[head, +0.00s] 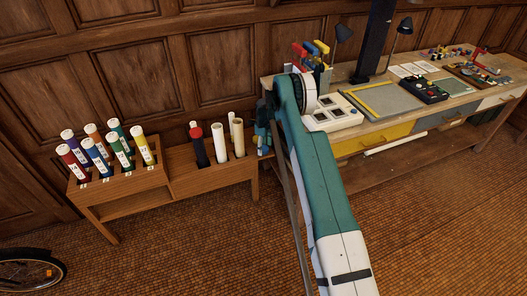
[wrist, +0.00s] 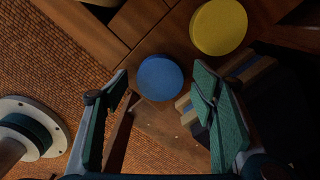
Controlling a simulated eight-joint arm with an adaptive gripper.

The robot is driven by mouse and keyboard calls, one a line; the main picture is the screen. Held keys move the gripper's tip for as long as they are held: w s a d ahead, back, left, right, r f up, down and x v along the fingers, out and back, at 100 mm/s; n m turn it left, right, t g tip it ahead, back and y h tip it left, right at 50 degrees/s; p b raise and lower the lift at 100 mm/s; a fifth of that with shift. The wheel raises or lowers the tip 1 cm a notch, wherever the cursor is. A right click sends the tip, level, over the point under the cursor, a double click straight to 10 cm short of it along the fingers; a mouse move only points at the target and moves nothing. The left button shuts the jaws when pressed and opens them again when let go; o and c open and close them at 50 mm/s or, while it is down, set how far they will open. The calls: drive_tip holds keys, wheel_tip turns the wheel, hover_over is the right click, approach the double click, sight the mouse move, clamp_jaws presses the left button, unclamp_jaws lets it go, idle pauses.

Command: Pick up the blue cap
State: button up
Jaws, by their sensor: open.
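The blue cap (wrist: 160,78) is a round, flat-topped disc in the wrist view. It shows in the gap between the fingertips of my gripper (wrist: 162,72), closer to the left fingertip. The fingers are open with nothing gripped, and I cannot tell how far they are above the cap. In the head view my arm's end is at the right end of the low wooden bench, and my gripper is mostly hidden behind the arm. I cannot pick out this blue cap there.
A yellow round cap (wrist: 218,27) lies up and right of the blue one. Striped blocks sit behind the right finger. In the head view, colored tubes (head: 100,155) and white tubes (head: 219,143) stand in the low bench. A cluttered worktable (head: 455,103) stands at right.

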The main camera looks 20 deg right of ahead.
idle(0.5)
drive_tip(key=c, duration=0.7)
drive_tip(key=shift+c, duration=0.2)
wheel_tip(320, 180, up, 10)
drive_tip(key=p, duration=0.2)
idle(0.7)
